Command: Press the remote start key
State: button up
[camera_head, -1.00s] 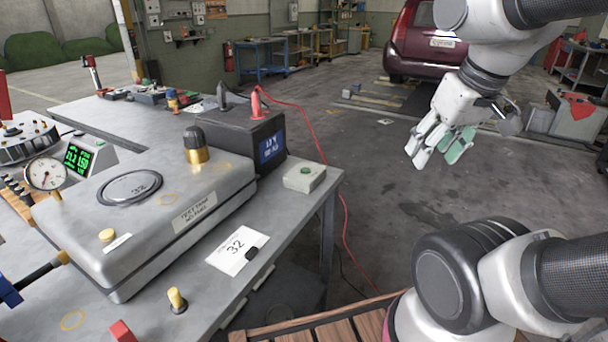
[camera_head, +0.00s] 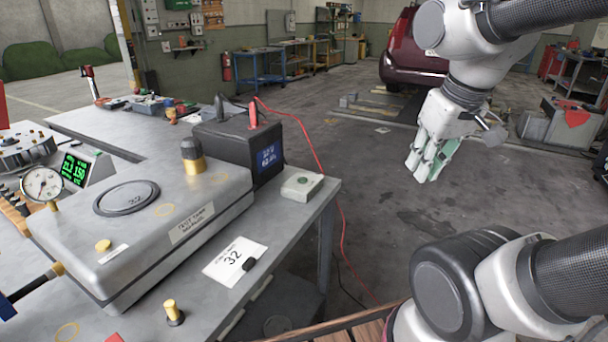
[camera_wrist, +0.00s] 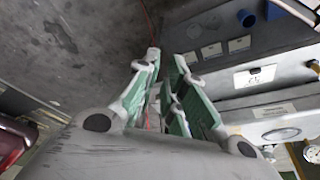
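A small black fob (camera_head: 249,264) lies on the edge of a white card marked 32 (camera_head: 230,262), on the grey bench (camera_head: 285,228). A pale box with a green button (camera_head: 301,187) sits at the bench's right edge. I cannot tell from its look which of these is the remote start key. My gripper (camera_head: 422,170) hangs in the air to the right of the bench, apart from both. Its green-padded fingers also show in the wrist view (camera_wrist: 168,62), with a narrow empty gap between them.
On the bench stand a grey test tank (camera_head: 185,213), a black power box (camera_head: 235,150) with a red clamp, a gauge (camera_head: 42,184) and a brass post (camera_head: 173,312). A red cable (camera_head: 322,168) drops to the floor. Open floor (camera_head: 385,215) lies right of the bench.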

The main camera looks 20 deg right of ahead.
jog(key=w+a+g, duration=0.1)
jog(key=w, duration=0.3)
jog(key=w+a+f+g, duration=0.1)
jog(key=w, duration=0.3)
jog(key=w+a+f, duration=0.1)
jog(key=w+a, duration=0.1)
jog(key=w, duration=0.2)
jog(key=shift+n+g, duration=0.3)
jog(key=shift+g, duration=0.1)
grip_shut()
jog(key=m, duration=1)
send_over(305, 177)
jog(key=shift+f+g, duration=0.4)
jog(key=shift+f, duration=0.4)
notch_tip(305, 177, down, 14)
